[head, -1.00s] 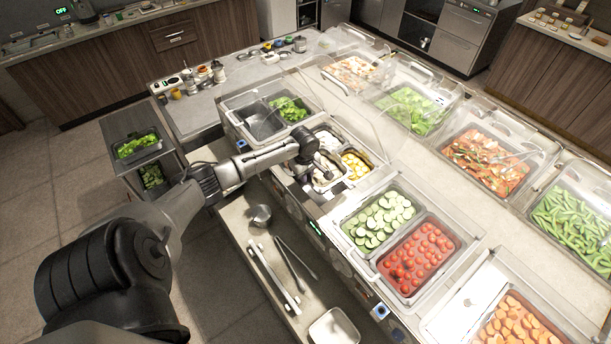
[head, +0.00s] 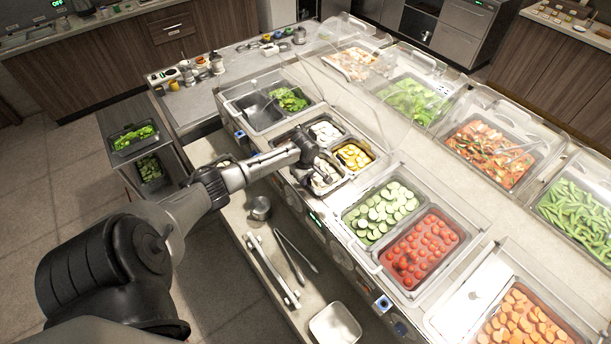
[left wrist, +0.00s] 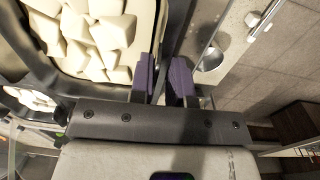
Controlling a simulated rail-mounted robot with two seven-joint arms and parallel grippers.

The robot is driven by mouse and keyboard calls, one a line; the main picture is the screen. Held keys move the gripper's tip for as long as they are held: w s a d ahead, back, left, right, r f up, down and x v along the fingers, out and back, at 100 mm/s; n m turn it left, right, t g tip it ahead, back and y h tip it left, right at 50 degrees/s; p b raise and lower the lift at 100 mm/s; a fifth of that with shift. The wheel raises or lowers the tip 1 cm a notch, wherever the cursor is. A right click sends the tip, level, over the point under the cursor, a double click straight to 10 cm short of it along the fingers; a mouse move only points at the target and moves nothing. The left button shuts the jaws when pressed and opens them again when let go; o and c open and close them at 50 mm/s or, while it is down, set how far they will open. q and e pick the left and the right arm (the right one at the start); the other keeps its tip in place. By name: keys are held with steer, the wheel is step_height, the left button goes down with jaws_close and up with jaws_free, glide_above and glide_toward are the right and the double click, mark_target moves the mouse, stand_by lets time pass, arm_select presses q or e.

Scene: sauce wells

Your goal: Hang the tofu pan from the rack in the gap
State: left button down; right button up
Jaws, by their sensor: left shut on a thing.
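The tofu pan (head: 326,184) holds white blocks and sits at the near side of the rack (head: 283,177), in line with the gap between neighbouring pans. It fills the upper left of the left wrist view, with white tofu blocks (left wrist: 95,35) and a dark rim. My left gripper (head: 314,172) is over its near-left side; in the wrist view its purple fingertips (left wrist: 163,78) are close together at the rim, shut on the pan. I cannot tell whether the rim rests fully on the rack. Much of the gap is hidden by pan and gripper. My right gripper is not in view.
A pan of white pieces (head: 325,131) and a yellow-filled pan (head: 353,156) sit just behind. Cucumber (head: 381,214) and tomato pans (head: 420,250) stand to the right. Below, the lower shelf holds tongs (head: 297,260), a metal pot (head: 259,207) and an empty white tray (head: 335,325).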

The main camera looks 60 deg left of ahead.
arm_select(q)
steer(key=shift+w+f, duration=0.1)
steer(key=shift+f, duration=0.4)
stand_by(0.6)
steer(key=shift+f, duration=0.45)
steer(key=c, duration=1)
jaws_free()
step_height(320, 180, up, 15)
steer(key=shift+f+b, duration=0.2)
steer(key=shift+b, duration=0.15)
